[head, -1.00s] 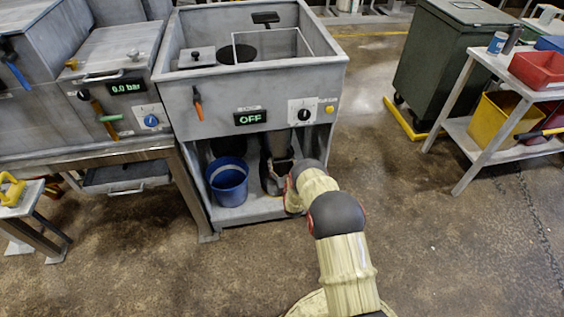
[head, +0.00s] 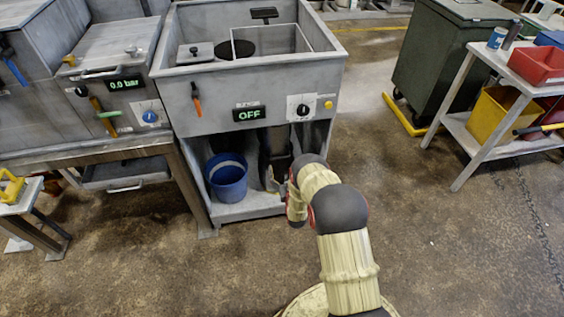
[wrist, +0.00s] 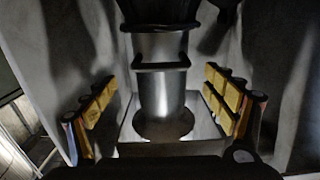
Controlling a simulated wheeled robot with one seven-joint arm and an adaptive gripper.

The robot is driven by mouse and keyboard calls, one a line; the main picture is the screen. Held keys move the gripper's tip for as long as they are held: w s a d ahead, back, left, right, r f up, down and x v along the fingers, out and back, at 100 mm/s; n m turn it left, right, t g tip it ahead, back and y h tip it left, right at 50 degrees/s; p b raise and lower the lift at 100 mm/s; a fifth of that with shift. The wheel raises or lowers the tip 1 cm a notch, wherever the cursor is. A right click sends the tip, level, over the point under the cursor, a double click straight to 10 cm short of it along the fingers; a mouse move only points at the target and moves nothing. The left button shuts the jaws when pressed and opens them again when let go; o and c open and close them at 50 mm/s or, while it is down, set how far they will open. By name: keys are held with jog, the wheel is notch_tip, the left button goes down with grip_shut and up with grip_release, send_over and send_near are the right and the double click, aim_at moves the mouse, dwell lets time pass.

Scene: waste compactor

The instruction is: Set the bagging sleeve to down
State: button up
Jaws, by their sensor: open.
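The bagging sleeve (wrist: 162,95) is a shiny metal cylinder with a dark collar, upright in the middle of the wrist view. A dark bar handle (wrist: 160,66) crosses its front. My gripper (wrist: 160,92) is open, with its yellow-padded fingers apart, one on each side of the sleeve in the picture. Nothing is held, and I cannot tell whether a pad touches the sleeve. In the head view the gripper is inside the open lower bay of the grey machine (head: 220,105), mostly hidden by my arm. The sleeve is hardly visible there.
A blue bucket (head: 228,177) stands in the bay, left of my gripper. The machine front has an OFF display (head: 249,115), a dial (head: 301,108) and an orange-handled lever (head: 196,99). Bay walls are close on both sides. Open floor lies to the right, before a cart (head: 480,105).

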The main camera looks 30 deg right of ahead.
jog(key=v, duration=0.5)
dwell(0.4)
